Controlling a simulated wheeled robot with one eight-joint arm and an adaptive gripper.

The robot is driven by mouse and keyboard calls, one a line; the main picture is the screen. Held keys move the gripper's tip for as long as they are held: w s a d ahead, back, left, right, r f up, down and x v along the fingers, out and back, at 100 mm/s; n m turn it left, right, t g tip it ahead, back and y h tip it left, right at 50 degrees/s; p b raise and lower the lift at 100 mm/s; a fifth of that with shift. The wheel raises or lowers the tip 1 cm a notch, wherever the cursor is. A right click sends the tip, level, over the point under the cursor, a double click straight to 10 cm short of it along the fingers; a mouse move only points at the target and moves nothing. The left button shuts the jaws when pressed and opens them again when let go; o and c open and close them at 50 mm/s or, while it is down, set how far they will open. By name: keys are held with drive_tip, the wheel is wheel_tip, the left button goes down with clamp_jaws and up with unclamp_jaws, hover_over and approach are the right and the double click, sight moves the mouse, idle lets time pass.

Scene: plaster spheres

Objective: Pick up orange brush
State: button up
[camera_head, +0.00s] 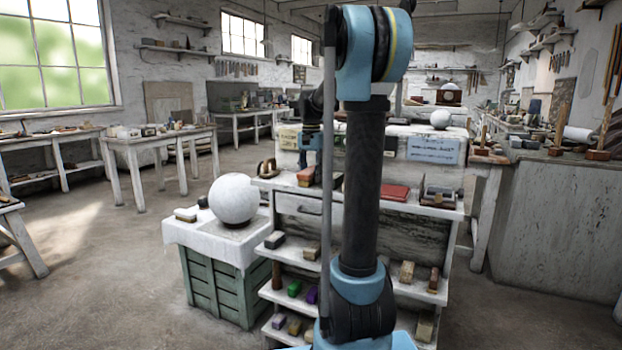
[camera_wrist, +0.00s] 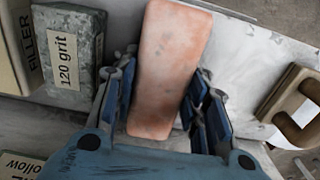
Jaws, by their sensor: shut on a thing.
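The orange brush (camera_wrist: 172,65) shows in the wrist view as a long salmon-orange block with worn spots, between the two blue-and-black fingers of my gripper (camera_wrist: 163,98). My gripper is shut on it, one finger along each side. In the head view the reddish-orange brush (camera_head: 306,175) is at the top of the white shelf unit, with my gripper (camera_head: 311,158) over it and partly hidden by my arm. I cannot tell whether the brush touches the shelf top. Its underside is hidden.
A grey "120 grit" block (camera_wrist: 70,52) lies left of the brush, and a tan sanding block with a handle (camera_wrist: 292,108) lies to the right. A large white sphere (camera_head: 234,198) stands on a green crate left of the shelf. A red book (camera_head: 388,192) lies farther right.

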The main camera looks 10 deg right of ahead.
drive_tip(key=shift+r, duration=0.15)
wheel_tip(320, 180, up, 28)
drive_tip(key=shift+f, duration=0.1)
idle(0.4)
idle(0.7)
